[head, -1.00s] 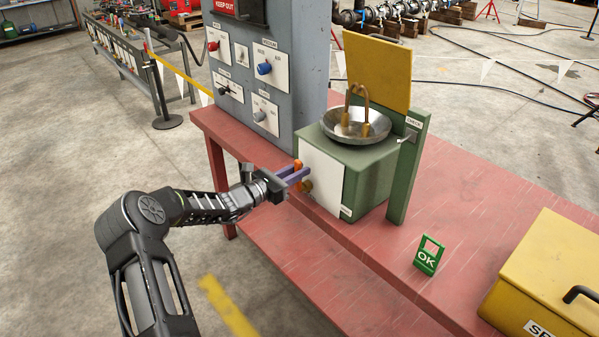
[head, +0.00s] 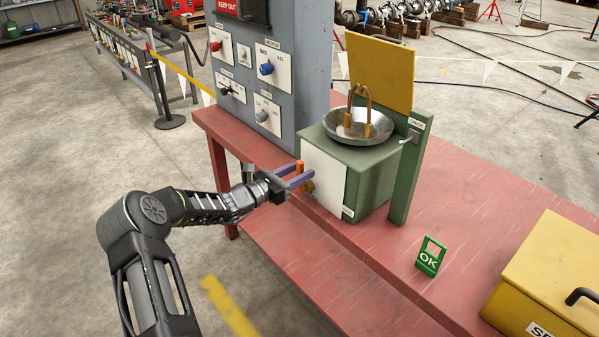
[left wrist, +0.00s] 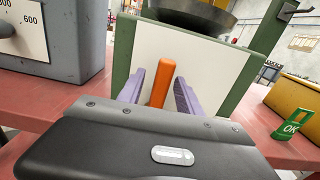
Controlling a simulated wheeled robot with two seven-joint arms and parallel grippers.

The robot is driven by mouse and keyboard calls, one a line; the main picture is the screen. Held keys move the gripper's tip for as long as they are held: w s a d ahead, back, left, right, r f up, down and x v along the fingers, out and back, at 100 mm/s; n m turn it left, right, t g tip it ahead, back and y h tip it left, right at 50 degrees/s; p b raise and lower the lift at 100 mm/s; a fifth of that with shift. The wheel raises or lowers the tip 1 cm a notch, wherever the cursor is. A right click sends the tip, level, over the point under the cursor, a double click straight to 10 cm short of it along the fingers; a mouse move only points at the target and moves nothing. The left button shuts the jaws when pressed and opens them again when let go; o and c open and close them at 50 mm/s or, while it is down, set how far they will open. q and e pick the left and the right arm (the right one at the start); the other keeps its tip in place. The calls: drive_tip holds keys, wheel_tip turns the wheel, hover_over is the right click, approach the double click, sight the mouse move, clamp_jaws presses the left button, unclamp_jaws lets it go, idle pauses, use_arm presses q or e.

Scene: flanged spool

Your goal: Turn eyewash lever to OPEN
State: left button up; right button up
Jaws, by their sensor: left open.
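The eyewash station is a green box (head: 372,186) with a steel bowl (head: 335,133), two brass spouts and a white front panel (head: 322,175). Its orange lever (head: 299,168) stands roughly upright at the panel's left side, above a brass fitting (head: 308,186). My left gripper (head: 302,173) is open at the lever. In the left wrist view the lever (left wrist: 162,82) stands between the two purple fingers, with a gap visible on each side. A small label (head: 347,211) at the panel's lower right is too small to read. My right gripper is not in view.
A grey control cabinet (head: 312,70) with knobs stands close left of the station. A raised yellow panel (head: 380,72) is behind the bowl. A green OK sign (head: 430,257) and yellow box (head: 555,275) stand right on the red bench (head: 470,190). Bench between is clear.

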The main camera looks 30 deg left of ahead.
use_arm(q)
drive_tip(key=b+v, duration=0.1)
drive_tip(key=v, duration=0.6)
drive_tip(key=shift+s+b, duration=0.35)
drive_tip(key=shift+a, duration=0.1)
drive_tip(key=s+d+f+m+g, duration=0.4)
drive_tip(key=s+d+f, duration=0.1)
drive_tip(key=f, duration=0.4)
drive_tip(key=s+d+f+m+g, duration=0.3)
drive_tip(key=s+d+f, duration=0.1)
drive_tip(key=f, duration=0.5)
drive_tip(key=s+d+f+m+g, duration=0.4)
drive_tip(key=s+d+f, duration=0.1)
drive_tip(key=f, duration=0.4)
drive_tip(key=s+d+f+m+g, duration=0.2)
drive_tip(key=s+d+m, duration=0.7)
drive_tip(key=d, duration=0.4)
drive_tip(key=s+d+f+m+g+y, duration=0.1)
drive_tip(key=s+d+f+m+g, duration=0.2)
drive_tip(key=s+d+m, duration=0.7)
drive_tip(key=d+m, duration=0.1)
drive_tip(key=d, duration=0.3)
drive_tip(key=shift+s+d+g, duration=0.2)
drive_tip(key=shift+g, duration=0.1)
